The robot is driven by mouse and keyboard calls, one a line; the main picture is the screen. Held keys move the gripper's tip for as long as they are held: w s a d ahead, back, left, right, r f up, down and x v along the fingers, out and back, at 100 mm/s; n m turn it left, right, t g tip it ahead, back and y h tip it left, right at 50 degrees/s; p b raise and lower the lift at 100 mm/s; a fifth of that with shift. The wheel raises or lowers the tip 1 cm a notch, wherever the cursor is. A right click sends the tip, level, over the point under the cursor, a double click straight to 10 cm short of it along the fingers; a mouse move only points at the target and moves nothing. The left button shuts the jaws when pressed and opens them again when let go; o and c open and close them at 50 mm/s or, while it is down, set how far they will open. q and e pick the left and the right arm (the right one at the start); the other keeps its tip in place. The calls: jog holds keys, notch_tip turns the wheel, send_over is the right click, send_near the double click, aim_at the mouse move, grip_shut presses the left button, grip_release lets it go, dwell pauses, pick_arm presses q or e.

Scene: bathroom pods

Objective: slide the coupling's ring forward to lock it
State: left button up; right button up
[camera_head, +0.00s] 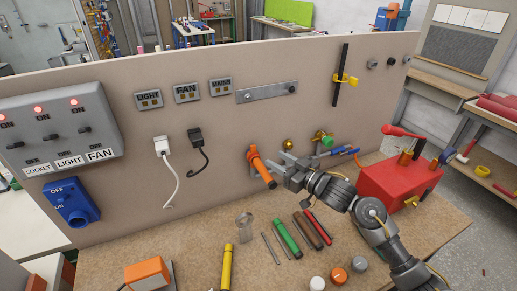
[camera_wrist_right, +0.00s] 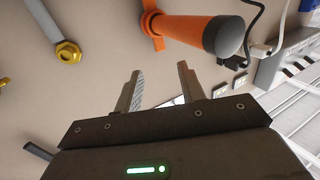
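An orange cylindrical fitting (camera_head: 262,168) sticks out from the beige panel, with a dark end. In the right wrist view the orange fitting (camera_wrist_right: 180,28) has a grey end and an orange collar near the panel. I cannot tell for sure that it is the coupling, or make out its ring's position. My right gripper (camera_head: 283,168) is close to its right side. In the right wrist view the gripper (camera_wrist_right: 160,72) has its fingers apart with nothing between them, and the fitting lies beyond the tips. My left gripper is not in view.
A brass fitting (camera_head: 288,145) and a green-ended valve (camera_head: 326,141) are right of the orange fitting. A red box (camera_head: 385,185) stands at the right. Several tools lie on the bench (camera_head: 190,240), including a yellow tube (camera_head: 227,268). Cables hang at the left.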

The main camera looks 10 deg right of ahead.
aim_at(254, 147)
jog(key=p+x, duration=0.1)
jog(key=x, duration=0.6)
jog(key=shift+w+a+r+p, duration=0.1)
jog(key=shift+w+r+p, duration=0.05)
jog(key=shift+p, duration=0.25)
jog(key=shift+w+a, duration=0.2)
jog(key=shift+w, duration=0.15)
jog(key=shift+w+a, duration=0.1)
jog(key=shift+w, duration=0.05)
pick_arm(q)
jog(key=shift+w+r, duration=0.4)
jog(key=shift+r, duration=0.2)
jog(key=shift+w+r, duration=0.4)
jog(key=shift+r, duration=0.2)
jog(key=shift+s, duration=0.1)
pick_arm(e)
jog(key=shift+c, duration=0.4)
grip_shut()
